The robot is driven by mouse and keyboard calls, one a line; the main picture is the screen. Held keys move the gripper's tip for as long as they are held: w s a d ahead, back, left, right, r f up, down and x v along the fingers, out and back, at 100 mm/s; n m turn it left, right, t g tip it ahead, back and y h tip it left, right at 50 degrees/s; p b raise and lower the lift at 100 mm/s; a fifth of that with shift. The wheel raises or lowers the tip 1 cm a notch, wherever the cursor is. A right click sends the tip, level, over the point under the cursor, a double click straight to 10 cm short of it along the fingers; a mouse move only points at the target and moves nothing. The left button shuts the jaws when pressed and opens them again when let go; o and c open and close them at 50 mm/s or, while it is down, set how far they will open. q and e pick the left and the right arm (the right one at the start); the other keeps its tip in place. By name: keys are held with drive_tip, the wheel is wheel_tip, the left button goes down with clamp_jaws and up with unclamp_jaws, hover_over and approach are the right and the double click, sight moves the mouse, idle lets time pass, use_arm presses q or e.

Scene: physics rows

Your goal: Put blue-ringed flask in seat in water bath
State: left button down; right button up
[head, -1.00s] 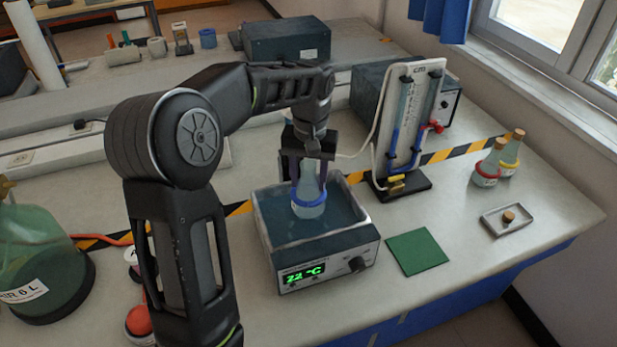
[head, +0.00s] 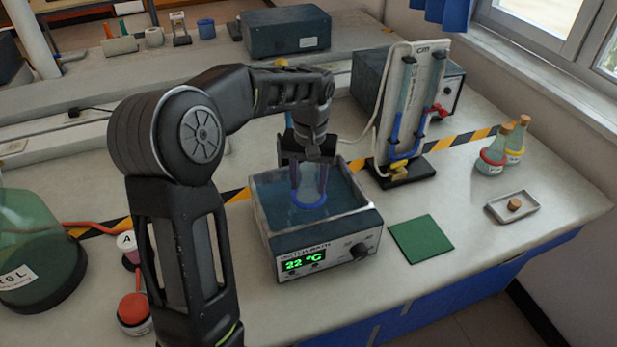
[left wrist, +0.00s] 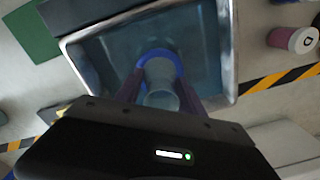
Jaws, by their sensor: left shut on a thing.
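The blue-ringed flask (head: 309,197) is upright inside the water bath (head: 328,227), low in its basin with the blue ring near the water. My left gripper (head: 309,180) points down and is shut on the flask's neck. In the left wrist view the flask (left wrist: 160,88) stands between the fingers of my left gripper (left wrist: 160,92), inside the metal rim of the bath (left wrist: 228,50). The seat under the flask is hidden, so I cannot tell whether the flask touches it. My right gripper is not in view.
A manometer stand (head: 405,120) with tubes is close behind the bath on the right. A green mat (head: 421,238) lies to its right. A red-ringed flask (head: 493,155) and a yellow-ringed flask (head: 516,140) stand at the far right, near a small tray (head: 530,210).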

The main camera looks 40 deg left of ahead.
sight(309, 169)
use_arm(q)
drive_tip(key=shift+f+b, duration=0.65)
drive_tip(key=shift+f, duration=0.75)
drive_tip(key=shift+f, duration=0.4)
idle(0.9)
drive_tip(key=c, duration=0.6)
unclamp_jaws()
drive_tip(key=shift+s, duration=0.1)
wheel_tip(309, 169, up, 8)
drive_tip(key=shift+d+f+b, duration=0.1)
drive_tip(key=shift+b, duration=0.2)
